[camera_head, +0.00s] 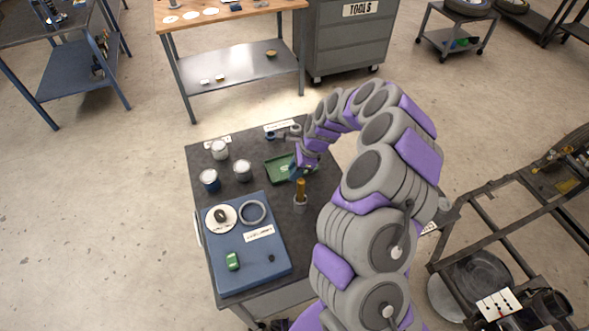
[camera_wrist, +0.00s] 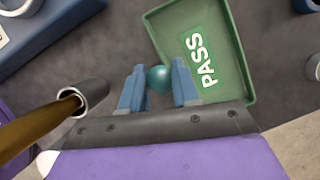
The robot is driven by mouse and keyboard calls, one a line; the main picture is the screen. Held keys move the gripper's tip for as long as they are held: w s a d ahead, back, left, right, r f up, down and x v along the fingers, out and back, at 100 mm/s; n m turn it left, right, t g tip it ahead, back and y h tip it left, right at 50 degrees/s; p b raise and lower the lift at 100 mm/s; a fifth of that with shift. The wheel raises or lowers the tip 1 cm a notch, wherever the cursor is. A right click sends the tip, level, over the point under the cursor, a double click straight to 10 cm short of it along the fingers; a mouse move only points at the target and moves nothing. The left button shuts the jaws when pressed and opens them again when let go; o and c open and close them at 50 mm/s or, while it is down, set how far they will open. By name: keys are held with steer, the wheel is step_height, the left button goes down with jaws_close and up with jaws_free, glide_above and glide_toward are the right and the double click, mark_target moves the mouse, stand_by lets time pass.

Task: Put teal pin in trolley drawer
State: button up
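The teal pin (camera_wrist: 158,78) shows in the wrist view as a rounded teal head between the two blue fingers of my gripper (camera_wrist: 158,72). The fingers appear to press on it from both sides. The rest of the pin is hidden. In the head view my gripper (camera_head: 296,172) is over the right edge of a green tray (camera_head: 275,168), marked PASS in the wrist view (camera_wrist: 205,75). The pin cannot be made out clearly there. The trolley (camera_head: 200,150) has a dark top. Its grey front (camera_head: 268,301) shows only partly, and no open drawer is visible.
A metal cup with a brass rod (camera_head: 300,200) stands near my gripper. Several small pots (camera_head: 242,170) stand at the left. A blue board (camera_head: 265,265) carries rings and a green block (camera_head: 232,261). A grey tools cabinet (camera_head: 345,45) and a workbench (camera_head: 235,75) stand behind.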

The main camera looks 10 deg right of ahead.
steer(key=o, duration=0.4)
